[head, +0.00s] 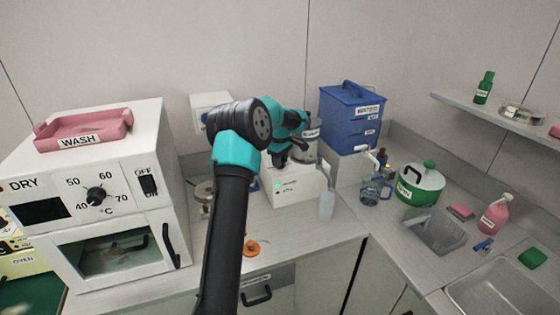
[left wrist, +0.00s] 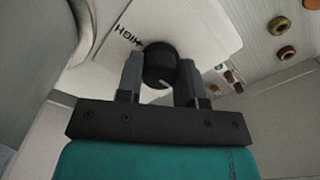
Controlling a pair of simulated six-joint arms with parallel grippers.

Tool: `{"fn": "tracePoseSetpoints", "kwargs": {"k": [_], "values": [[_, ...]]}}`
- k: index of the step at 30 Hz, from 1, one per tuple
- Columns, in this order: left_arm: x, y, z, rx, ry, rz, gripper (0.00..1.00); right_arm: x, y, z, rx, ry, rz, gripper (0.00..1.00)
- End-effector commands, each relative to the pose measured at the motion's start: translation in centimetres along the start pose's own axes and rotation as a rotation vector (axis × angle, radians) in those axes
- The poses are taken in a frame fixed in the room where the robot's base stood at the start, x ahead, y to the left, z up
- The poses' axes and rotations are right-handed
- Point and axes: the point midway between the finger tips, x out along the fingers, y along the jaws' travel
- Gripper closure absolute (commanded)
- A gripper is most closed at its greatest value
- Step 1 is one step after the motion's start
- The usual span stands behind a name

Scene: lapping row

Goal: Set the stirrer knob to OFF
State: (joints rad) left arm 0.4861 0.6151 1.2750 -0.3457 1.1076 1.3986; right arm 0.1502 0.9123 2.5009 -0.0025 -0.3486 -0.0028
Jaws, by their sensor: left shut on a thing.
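In the left wrist view, the fingers of my left gripper (left wrist: 160,75) stand on either side of a round black knob (left wrist: 159,60) and are shut on it. The knob has a short pale pointer mark near its lower edge. It sits on a white panel (left wrist: 190,25) with the word HIGH printed beside it; no OFF mark is visible. In the head view, my left gripper (head: 281,157) is at a white unit (head: 297,188) with a green light, on the counter. The knob is hidden there. My right gripper is not in view.
A white oven (head: 105,240) with a pink WASH tray (head: 85,130) stands at left. A blue container (head: 352,115) stands behind right. A glass jug (head: 374,191), a green-and-white pot (head: 421,184) and a sink (head: 495,285) are at right. Some front counter is clear.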

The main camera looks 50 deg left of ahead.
Motion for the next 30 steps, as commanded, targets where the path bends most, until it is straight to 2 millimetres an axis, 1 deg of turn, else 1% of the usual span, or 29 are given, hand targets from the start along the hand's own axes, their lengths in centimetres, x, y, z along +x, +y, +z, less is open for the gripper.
{"fn": "tracePoseSetpoints", "kwargs": {"k": [15,16,18,23,24,30], "values": [[-0.06,0.01,-0.02,-0.029,0.000,0.001,0.89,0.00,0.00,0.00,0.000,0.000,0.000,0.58],[-0.06,0.01,-0.02,-0.029,0.000,0.001,0.64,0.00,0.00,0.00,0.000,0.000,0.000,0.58],[-0.05,0.01,-0.02,-0.029,0.000,0.001,0.57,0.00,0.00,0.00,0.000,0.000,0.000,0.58],[-0.03,0.01,-0.01,-0.028,0.000,0.001,0.42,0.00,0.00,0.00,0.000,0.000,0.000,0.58],[-0.03,0.01,-0.01,-0.028,0.000,0.001,0.40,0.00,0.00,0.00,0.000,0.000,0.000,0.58],[-0.03,0.01,0.00,-0.028,0.000,0.000,0.40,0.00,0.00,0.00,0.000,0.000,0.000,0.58]]}}
